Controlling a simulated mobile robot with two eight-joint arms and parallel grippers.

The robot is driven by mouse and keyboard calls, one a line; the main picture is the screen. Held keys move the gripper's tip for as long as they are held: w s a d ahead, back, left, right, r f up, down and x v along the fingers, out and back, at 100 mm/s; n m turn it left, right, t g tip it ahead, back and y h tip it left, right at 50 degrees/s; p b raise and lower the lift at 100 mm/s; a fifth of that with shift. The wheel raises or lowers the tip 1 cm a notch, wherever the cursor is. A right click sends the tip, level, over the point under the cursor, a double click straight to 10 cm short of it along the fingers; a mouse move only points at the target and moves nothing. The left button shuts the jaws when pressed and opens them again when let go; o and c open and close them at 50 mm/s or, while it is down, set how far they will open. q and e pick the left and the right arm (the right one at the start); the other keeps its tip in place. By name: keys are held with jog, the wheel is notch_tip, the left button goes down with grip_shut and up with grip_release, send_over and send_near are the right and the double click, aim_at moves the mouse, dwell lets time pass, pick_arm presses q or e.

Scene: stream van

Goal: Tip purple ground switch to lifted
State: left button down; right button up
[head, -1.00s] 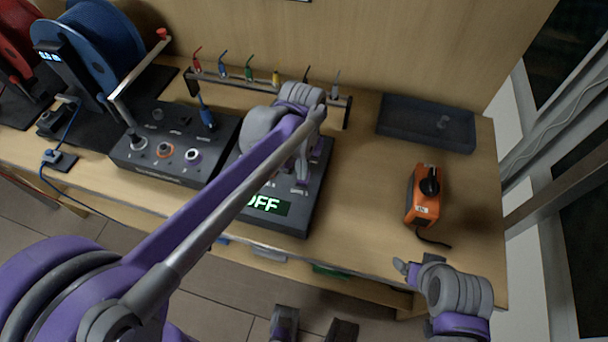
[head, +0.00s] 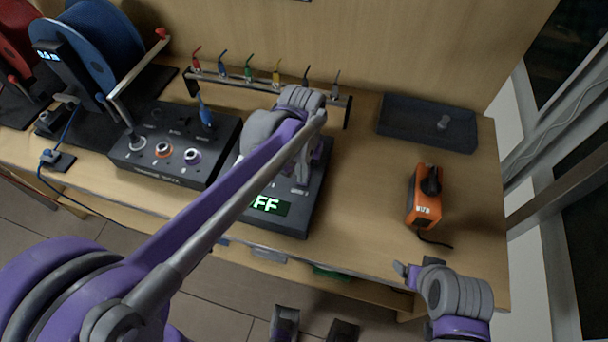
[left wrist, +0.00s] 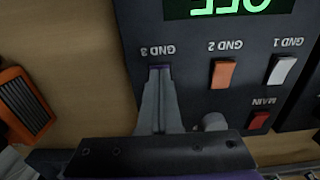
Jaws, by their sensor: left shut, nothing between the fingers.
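The purple ground switch (left wrist: 160,68) sits below the GND 3 label in the left wrist view, mostly covered by my left gripper. My left gripper (left wrist: 160,88) is shut and empty, with its tips at the switch; I cannot tell whether they touch it. In the head view the left gripper (head: 302,172) is over the dark switch box (head: 302,213), whose green display reads OFF in part. My arm hides the purple switch there. My right gripper (head: 408,272) is near the table's front edge, away from the box; its jaw opening is unclear.
Beside the purple switch are an orange switch (left wrist: 222,73), a white switch (left wrist: 283,70) and a red MAIN switch (left wrist: 259,121). An orange meter (head: 424,200) and dark tray (head: 400,136) lie to the right. A knob console (head: 150,172) stands left, a lead rack (head: 230,82) behind.

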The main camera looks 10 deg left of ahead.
pick_arm(q)
notch_tip(320, 180, up, 7)
jog(key=p, duration=0.4)
jog(key=shift+p, duration=0.35)
dwell(0.4)
jog(key=s+a+f+t, duration=0.2)
jog(key=s+a, duration=0.1)
jog(key=s, duration=0.4)
jog(key=s+a+f+t, duration=0.2)
jog(key=s+a+t, duration=0.1)
jog(key=s, duration=0.4)
jog(key=shift+a, duration=0.3)
